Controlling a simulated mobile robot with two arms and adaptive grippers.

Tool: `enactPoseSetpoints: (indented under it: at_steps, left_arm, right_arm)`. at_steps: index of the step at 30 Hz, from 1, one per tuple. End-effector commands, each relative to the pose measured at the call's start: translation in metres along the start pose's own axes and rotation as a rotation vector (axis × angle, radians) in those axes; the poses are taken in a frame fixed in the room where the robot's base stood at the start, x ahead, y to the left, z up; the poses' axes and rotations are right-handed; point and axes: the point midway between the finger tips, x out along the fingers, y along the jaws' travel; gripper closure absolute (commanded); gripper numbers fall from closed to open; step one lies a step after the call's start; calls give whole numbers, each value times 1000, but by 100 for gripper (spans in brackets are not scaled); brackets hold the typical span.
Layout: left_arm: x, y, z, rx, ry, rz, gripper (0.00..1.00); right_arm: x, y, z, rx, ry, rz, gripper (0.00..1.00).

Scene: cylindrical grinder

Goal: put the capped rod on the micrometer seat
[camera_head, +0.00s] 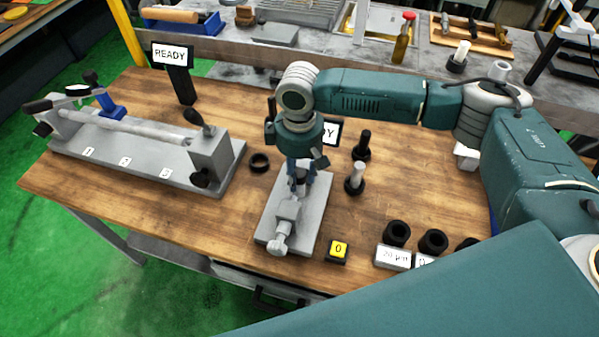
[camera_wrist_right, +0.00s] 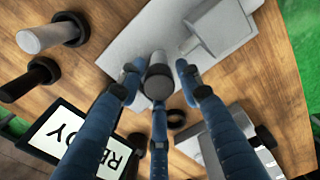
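The micrometer seat is a grey metal stand (camera_head: 275,232) with a round knob at its front end, near the middle of the wooden table. It also shows as a pale plate with a block (camera_wrist_right: 220,30) in the right wrist view. My right gripper (camera_head: 300,178) points down over the stand's rear part. In the wrist view its blue fingers (camera_wrist_right: 158,82) surround a short grey rod with a dark end (camera_wrist_right: 158,72), seemingly the capped rod. Gaps show beside the rod, so the fingers look open around it. Whether its base touches the seat is hidden. My left gripper is out of view.
A light rod in a black base (camera_head: 355,178) and a dark rod (camera_head: 362,146) stand right of the gripper. A yellow "0" block (camera_head: 338,250) and black rings (camera_head: 397,233) lie front right. A long grey bench fixture (camera_head: 130,150) is at left. A READY sign (camera_head: 171,57) stands behind.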

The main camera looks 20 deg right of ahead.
Motion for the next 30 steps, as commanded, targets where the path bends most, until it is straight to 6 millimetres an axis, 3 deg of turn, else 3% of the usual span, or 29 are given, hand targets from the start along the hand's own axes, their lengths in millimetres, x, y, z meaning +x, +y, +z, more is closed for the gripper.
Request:
enactPoseSetpoints:
  at_steps: [8, 21, 30]
  left_arm:
    - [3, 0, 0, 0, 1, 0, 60]
    - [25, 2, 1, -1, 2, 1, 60]
    - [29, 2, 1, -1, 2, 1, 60]
  right_arm:
    - [-8, 0, -1, 0, 4, 2, 65]
    - [-93, 0, -2, -1, 5, 2, 65]
    - [-122, 0, 0, 0, 1, -1, 65]
